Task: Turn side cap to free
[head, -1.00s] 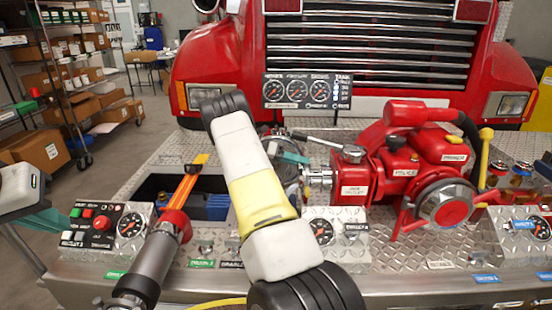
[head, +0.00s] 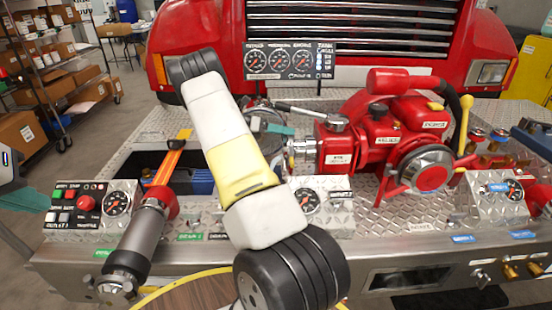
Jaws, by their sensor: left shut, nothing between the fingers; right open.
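The red pump (head: 390,130) sits on the metal bumper deck. Its silver side cap (head: 303,150) faces left, at the pump's left end. My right gripper (head: 281,146), grey with teal fingers, is at the left of this cap and open. One teal finger shows just above and left of the cap; the other is mostly hidden, so I cannot tell whether they touch the cap. My white and yellow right arm crosses the middle of the view and hides part of the gripper. My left gripper (head: 12,200) is partly cut off at the left edge, shut and empty, away from the pump.
A gauge panel (head: 290,61) stands behind the pump. A grey nozzle with a red collar (head: 144,240) lies at the front left beside a switch panel (head: 88,208). A yellow-handled lever (head: 465,118) rises at the pump's right. A small gauge box (head: 325,208) sits below the cap.

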